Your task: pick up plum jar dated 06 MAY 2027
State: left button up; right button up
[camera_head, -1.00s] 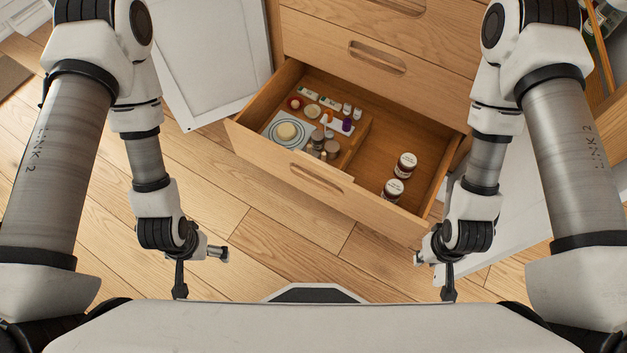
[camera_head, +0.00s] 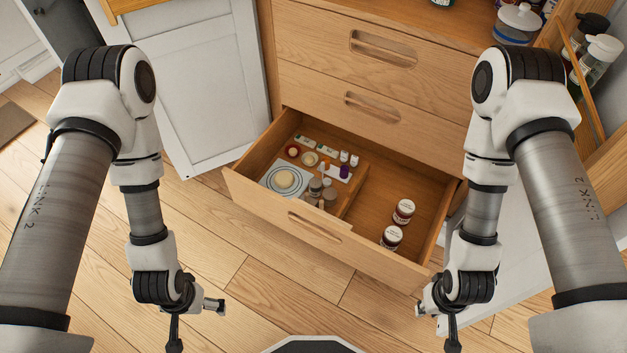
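Two jars with dark contents and pale lids stand in the right part of an open wooden drawer (camera_head: 290,222). One is the farther jar (camera_head: 403,211) and the other is the nearer jar (camera_head: 391,237). Their labels are too small to read, so I cannot tell which is the plum jar or its date. My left gripper (camera_head: 196,325) hangs in front of the drawer on the left, apart from it. My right gripper (camera_head: 436,325) hangs in front on the right, also apart. Finger opening is too unclear to tell on both.
The drawer's left part holds several small bottles and jars (camera_head: 322,190) and a round pale item (camera_head: 284,179). Closed drawers (camera_head: 390,100) rise behind. A white door (camera_head: 205,80) stands open at the left. Bottles (camera_head: 595,60) stand at upper right. Floor in front is clear.

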aim_at(392, 236)
jog(key=k+l+z, duration=0.5)
jog(key=i+j+z, duration=0.1)
jog(key=j+z, duration=0.45)
jog(key=j, duration=0.15)
jog(key=i+j+z, duration=0.2)
jog(key=j+z, duration=0.2)
jog(key=i+j+z, duration=0.1)
jog(key=j+z, duration=0.35)
jog(key=j, duration=0.2)
jog(key=j+z, duration=0.4)
jog(key=j, duration=0.15)
jog(key=j+z, duration=0.45)
jog(key=j, duration=0.15)
jog(key=k, duration=0.05)
